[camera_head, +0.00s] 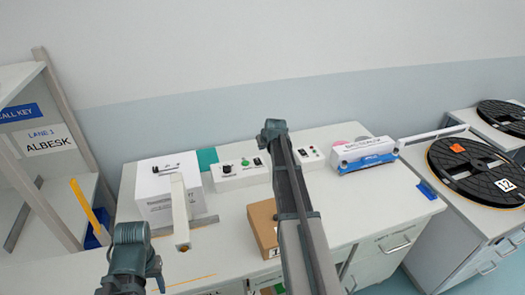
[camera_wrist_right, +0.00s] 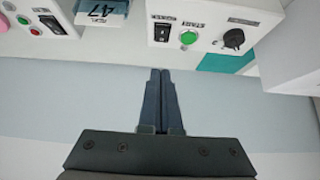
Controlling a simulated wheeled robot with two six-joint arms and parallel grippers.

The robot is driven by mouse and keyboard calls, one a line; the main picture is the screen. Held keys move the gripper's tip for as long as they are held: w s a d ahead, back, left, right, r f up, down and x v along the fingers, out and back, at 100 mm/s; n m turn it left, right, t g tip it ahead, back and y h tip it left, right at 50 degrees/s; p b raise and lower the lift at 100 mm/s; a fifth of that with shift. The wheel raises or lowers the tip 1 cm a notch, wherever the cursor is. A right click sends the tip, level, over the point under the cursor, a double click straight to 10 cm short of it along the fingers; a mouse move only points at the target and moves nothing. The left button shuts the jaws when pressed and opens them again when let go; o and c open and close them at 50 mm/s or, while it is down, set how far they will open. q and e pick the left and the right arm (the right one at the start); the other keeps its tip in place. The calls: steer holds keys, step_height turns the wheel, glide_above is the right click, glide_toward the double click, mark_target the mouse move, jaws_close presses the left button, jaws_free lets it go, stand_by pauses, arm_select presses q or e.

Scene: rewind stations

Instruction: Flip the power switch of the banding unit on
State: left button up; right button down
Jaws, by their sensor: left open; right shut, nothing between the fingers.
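A white control box (camera_head: 240,174) stands at the back of the bench, with a black knob, a green button and a dark switch. I cannot tell which way the rocker is set. My right gripper (camera_wrist_right: 160,72) is shut and empty; its tips are below the switch in that picture, apparently apart from it. My left gripper (camera_head: 130,262) is open at the lower left, its fingers hardly visible.
A second control box (camera_head: 308,156) with red buttons stands right of my right arm. A white carton (camera_head: 160,190), a brown box (camera_head: 262,226) and a blue-and-white box (camera_head: 366,154) stand on the bench. Black reels (camera_head: 470,165) lie at right.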

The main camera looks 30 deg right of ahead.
steer(key=b, duration=0.7)
glide_above(258, 162)
steer(key=f, duration=0.5)
steer(key=s+f, duration=0.1)
steer(key=f, duration=0.1)
steer(key=shift+f, duration=0.35)
steer(key=shift+s+a+f+b, duration=0.1)
steer(key=shift+s+f+b, duration=0.1)
steer(key=shift+f+b, duration=0.3)
steer(key=shift+s+f+b, duration=0.15)
steer(key=shift+f+b, duration=0.75)
steer(key=shift+s+f, duration=0.1)
steer(key=shift+s+f+b, duration=0.1)
steer(key=shift+f+b, duration=0.2)
steer(key=shift+b, duration=0.15)
steer(key=shift+r, duration=0.1)
steer(key=shift+r+p, duration=0.8)
steer(key=shift+p, duration=0.1)
